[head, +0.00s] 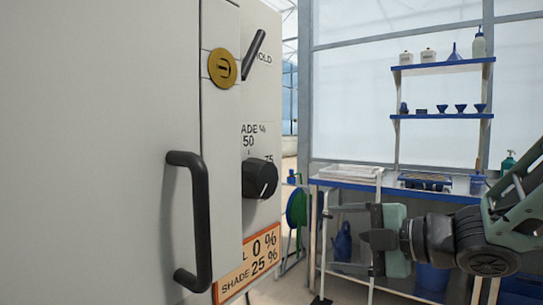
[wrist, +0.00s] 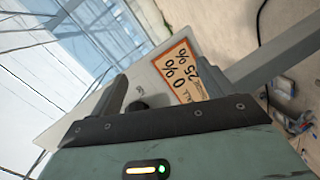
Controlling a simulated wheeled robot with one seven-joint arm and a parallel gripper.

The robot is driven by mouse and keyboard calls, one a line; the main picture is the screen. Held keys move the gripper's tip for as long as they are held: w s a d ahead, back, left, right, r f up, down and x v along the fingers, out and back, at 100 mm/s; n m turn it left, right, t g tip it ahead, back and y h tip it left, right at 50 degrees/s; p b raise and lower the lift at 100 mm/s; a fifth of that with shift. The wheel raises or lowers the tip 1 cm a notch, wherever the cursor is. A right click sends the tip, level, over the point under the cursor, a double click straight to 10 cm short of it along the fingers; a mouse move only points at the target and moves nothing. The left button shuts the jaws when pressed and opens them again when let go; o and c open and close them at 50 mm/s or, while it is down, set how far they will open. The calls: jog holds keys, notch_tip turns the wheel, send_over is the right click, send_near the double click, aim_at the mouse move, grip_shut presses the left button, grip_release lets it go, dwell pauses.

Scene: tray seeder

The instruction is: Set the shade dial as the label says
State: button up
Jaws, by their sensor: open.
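The shade dial (head: 260,179) is a round black knob on the pale cabinet front in the head view, below printed "50" and "75". Its white mark appears toward the lower right; I cannot read an exact setting. The orange-edged label (head: 247,262) below reads "SHADE 25 %", with a partly hidden "0 %" line above. My gripper (head: 335,240) is open and empty, right of the dial and apart from it. In the wrist view, the dark knob (wrist: 138,106) shows beside the left finger, and the label (wrist: 183,72) lies between the fingers.
A black door handle (head: 190,220), a brass lock disc (head: 222,68) and a black lever (head: 254,55) marked "HOLD" are on the cabinet. A blue-topped bench (head: 400,190) and shelves (head: 440,66) stand behind my arm. A green hose reel (head: 298,208) stands beyond the cabinet.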

aim_at(271, 181)
jog(key=s+d+r+n+g+y+p, duration=0.3)
jog(key=s+r+n+g+y+p, duration=0.25)
jog(key=r+n, duration=0.45)
jog(key=shift+m, duration=0.6)
jog(key=x, duration=0.5)
jog(key=p+x, duration=0.1)
jog(key=x, duration=0.5)
jog(key=r+x, duration=0.1)
jog(key=x, duration=0.4)
jog(key=shift+s+a+r, duration=0.1)
jog(key=shift+s+a, duration=0.05)
jog(key=shift+a, duration=0.35)
jog(key=c, duration=1)
